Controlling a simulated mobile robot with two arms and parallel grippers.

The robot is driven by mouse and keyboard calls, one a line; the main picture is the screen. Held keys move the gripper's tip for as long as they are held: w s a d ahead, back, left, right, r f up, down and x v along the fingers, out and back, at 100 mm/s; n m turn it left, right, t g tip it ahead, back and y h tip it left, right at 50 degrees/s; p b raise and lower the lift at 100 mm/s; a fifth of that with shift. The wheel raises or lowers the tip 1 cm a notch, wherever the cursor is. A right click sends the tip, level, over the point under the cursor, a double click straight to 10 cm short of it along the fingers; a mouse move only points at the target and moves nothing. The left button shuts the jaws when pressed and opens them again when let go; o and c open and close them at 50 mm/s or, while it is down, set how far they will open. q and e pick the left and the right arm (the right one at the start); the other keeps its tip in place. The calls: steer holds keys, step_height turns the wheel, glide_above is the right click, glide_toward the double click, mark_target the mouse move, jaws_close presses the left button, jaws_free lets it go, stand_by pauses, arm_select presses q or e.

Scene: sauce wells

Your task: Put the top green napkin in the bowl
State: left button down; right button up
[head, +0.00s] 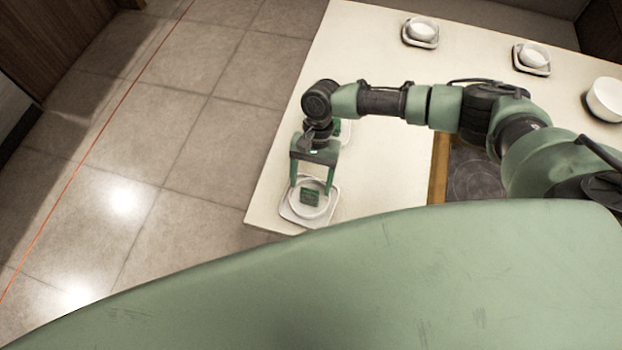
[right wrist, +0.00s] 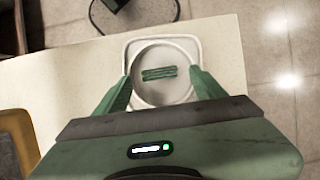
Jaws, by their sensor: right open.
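A green napkin (head: 309,196) lies inside a white round bowl (head: 298,211), which stands on a white square plate (head: 289,217) near the table's corner. In the right wrist view the napkin (right wrist: 158,73) shows as dark green bands across the inside of the bowl (right wrist: 160,96). I cannot tell if it is one folded napkin or more. My right gripper (head: 311,191) is open above the bowl. Its fingers stand at opposite sides of the bowl, with clear gaps between them and the napkin. My left gripper is not in view.
The pale table (head: 385,45) holds two more bowls on square plates, one at the back (head: 420,31) and one at the back right (head: 533,58). A larger white bowl (head: 605,100) stands at the right. Another white dish (head: 346,130) is partly hidden behind my right arm.

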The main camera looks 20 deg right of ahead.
stand_by(0.3)
step_height(320, 180, up, 7)
steer(key=p, duration=0.6)
steer(key=shift+p, duration=0.3)
